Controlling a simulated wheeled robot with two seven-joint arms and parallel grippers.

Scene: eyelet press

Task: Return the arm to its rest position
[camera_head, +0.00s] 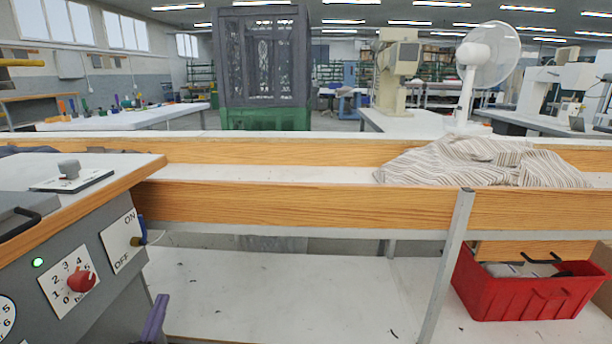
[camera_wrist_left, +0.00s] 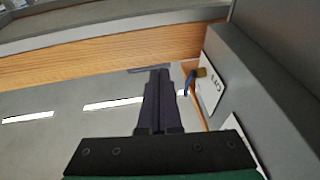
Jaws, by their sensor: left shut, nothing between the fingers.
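My left gripper (camera_head: 155,318) shows only as a small dark purple fingertip at the lower left of the head view, beside the grey machine's side. In the left wrist view the two dark fingers (camera_wrist_left: 158,75) lie together, shut and empty. The grey machine (camera_head: 112,295) has a plate marked ON and OFF (camera_head: 119,240), with a small blue switch (camera_head: 141,228) at its edge. The OFF plate (camera_wrist_left: 210,88) also shows in the left wrist view, just right of the fingertips. My right gripper is in neither view.
The machine carries a red knob (camera_head: 81,281) on a numbered dial and a lit green light (camera_head: 38,262). A wooden-edged bench (camera_head: 300,205) crosses ahead, with striped cloth (camera_head: 470,160) on it. A red bin (camera_head: 530,297) stands at right, behind a metal post (camera_head: 447,265). The lower white surface (camera_head: 290,295) is mostly clear.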

